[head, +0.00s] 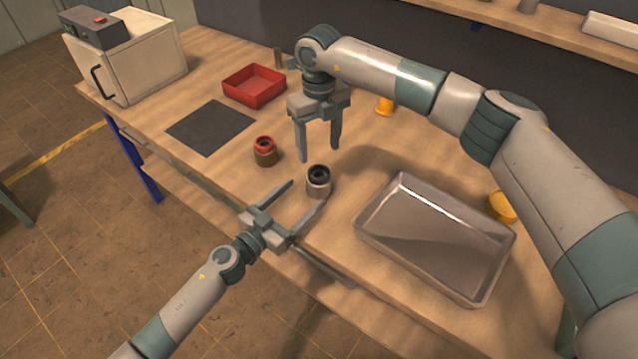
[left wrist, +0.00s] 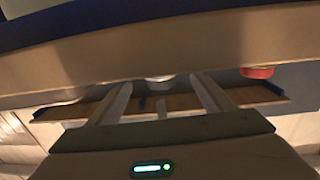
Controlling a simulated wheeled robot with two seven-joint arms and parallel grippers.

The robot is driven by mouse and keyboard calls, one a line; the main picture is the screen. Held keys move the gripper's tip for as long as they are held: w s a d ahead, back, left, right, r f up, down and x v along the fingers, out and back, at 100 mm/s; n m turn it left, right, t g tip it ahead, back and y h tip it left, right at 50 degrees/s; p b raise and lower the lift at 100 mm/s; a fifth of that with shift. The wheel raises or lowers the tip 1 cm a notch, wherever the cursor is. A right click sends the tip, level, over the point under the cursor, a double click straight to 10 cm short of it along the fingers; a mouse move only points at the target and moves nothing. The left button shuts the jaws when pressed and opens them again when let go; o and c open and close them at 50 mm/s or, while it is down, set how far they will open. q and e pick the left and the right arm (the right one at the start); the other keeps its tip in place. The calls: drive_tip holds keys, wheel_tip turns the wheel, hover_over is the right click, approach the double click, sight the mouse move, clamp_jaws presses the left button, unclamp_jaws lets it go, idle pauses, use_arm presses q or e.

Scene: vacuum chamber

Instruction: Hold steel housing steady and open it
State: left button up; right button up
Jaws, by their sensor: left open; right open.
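The steel housing (head: 318,187) is a small grey cylinder with a black ringed top, standing upright on the workbench. Its lower part also shows in the left wrist view (left wrist: 159,79), ahead between the fingers. My left gripper (head: 308,192) is open and empty at the bench's front edge, with its fingertips spread toward the housing. I cannot tell whether a finger touches it. My right gripper (head: 319,155) is open and empty, fingers pointing down, above and slightly behind the housing.
A red-topped brown cylinder (head: 265,152) stands left of the housing. A metal tray (head: 375,243) lies to the right, near a yellow round object (head: 501,207). Behind are a dark mat (head: 210,127), a red bin (head: 254,92) and an orange object (head: 385,106). A white chamber (head: 150,62) stands far left.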

use_arm(q)
drive_tip(key=shift+x, duration=2.9)
drive_tip(key=c, duration=1.5)
drive_tip(key=shift+c, duration=0.6)
use_arm(e)
drive_tip(key=shift+o, duration=1)
wheel_tip(320, 180, up, 5)
hover_over(319, 167)
drive_tip(key=s, duration=0.2)
drive_tip(key=shift+s+f+n, duration=0.15)
drive_tip(key=shift+f+n, duration=0.1)
drive_tip(key=shift+n, duration=0.15)
drive_tip(key=shift+f, duration=0.1)
drive_tip(key=shift+f, duration=5.95)
drive_tip(key=shift+c, duration=0.7)
